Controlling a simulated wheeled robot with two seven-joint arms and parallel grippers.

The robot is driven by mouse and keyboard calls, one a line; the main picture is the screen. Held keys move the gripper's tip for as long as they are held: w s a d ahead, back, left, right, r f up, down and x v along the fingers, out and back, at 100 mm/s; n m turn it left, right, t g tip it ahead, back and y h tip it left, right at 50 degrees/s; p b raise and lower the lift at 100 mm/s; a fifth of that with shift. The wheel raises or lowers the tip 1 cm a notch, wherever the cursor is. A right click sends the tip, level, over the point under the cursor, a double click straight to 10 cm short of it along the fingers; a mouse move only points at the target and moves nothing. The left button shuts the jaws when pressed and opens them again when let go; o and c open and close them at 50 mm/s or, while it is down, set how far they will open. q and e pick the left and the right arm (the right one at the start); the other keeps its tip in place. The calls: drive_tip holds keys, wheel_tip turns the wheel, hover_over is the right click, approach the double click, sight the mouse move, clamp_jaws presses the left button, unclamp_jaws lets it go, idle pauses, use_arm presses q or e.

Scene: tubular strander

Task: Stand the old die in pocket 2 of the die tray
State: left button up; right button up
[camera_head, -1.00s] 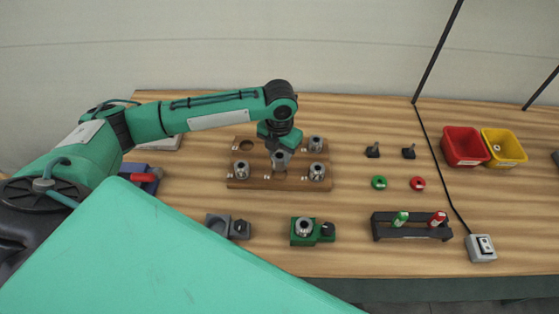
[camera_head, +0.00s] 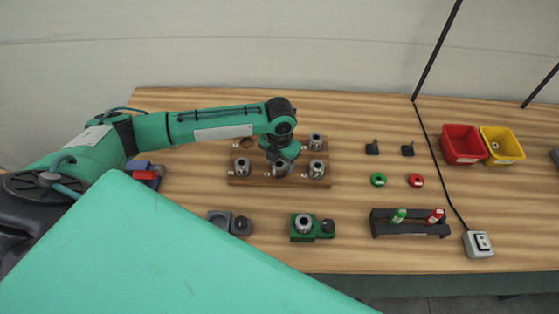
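The wooden die tray (camera_head: 258,181) lies left of the table's middle. Steel dies stand in its front left (camera_head: 242,167), front right (camera_head: 316,169) and back right (camera_head: 316,142) pockets. The back left pocket (camera_head: 246,144) looks empty. A grey steel die (camera_head: 282,170), apparently the old die, is upright at the front middle pocket, directly beneath my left gripper (camera_head: 281,159). The fingertips are at its top; whether they grip it is too small to tell. The pocket numbers are unreadable and the back middle pocket is hidden by my arm. My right gripper is out of view.
A green holder (camera_head: 302,236) with a die and a grey block (camera_head: 219,219) stand in front of the tray. A black rack (camera_head: 385,231) with green and red pieces is at front right. Red (camera_head: 462,147) and yellow (camera_head: 502,146) bins stand at the right.

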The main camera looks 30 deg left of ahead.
use_arm(q)
wheel_tip(320, 180, up, 12)
drive_tip(key=b, duration=0.3)
drive_tip(key=shift+r, duration=0.2)
idle(0.6)
